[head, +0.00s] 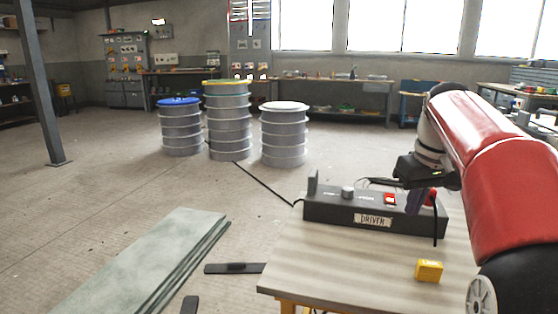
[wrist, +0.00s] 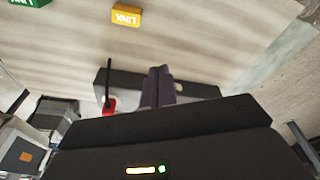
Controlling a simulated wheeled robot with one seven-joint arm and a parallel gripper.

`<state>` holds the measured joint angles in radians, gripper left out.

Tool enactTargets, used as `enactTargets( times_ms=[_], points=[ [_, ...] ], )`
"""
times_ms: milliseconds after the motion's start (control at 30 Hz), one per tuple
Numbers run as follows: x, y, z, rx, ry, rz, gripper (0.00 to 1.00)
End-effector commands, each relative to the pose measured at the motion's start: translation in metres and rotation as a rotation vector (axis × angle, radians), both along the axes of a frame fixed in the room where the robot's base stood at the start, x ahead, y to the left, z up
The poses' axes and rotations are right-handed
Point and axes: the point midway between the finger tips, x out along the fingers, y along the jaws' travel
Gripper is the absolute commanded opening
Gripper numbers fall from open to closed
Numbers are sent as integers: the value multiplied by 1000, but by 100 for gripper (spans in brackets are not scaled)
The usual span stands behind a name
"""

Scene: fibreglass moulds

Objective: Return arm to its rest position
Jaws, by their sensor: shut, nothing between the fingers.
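My red and white arm reaches in from the right in the head view. My gripper (head: 416,200) points down at the right end of a dark control box (head: 320,211) labelled "DRIVEN", which stands on a wooden table. In the wrist view my gripper's dark purple fingers (wrist: 158,86) are together and empty, in front of the control box (wrist: 205,91). I cannot tell whether the fingers touch the box. A red switch (head: 390,199) and a grey knob (head: 348,192) are on its top.
A yellow "LINK" block (head: 429,270) lies on the table (head: 340,267); a green one (wrist: 30,2) shows in the wrist view. Three drums, one blue-topped (head: 181,128), one yellow-topped (head: 228,120), one pale-topped (head: 284,135), stand behind. Flat panels (head: 150,260) lie at left.

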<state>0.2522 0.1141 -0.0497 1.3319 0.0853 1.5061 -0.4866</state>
Motion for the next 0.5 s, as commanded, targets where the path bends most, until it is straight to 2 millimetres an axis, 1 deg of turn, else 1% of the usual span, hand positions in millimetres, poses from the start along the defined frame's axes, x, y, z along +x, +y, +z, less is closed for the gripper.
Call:
enactTargets(
  times_ms=[33,167,267,367,400,467,500],
  points=[
    [-10,8,0,-1,-11,-5,0],
    [-34,28,-6,-2,-43,-30,0],
    [-62,46,-15,-2,-77,-54,0],
    [-99,69,-33,2,-123,-84,0],
    [-115,77,-44,5,-143,-97,0],
    [-139,88,-62,10,-172,-115,0],
    [-154,94,-74,13,-191,-126,0]
  ],
)
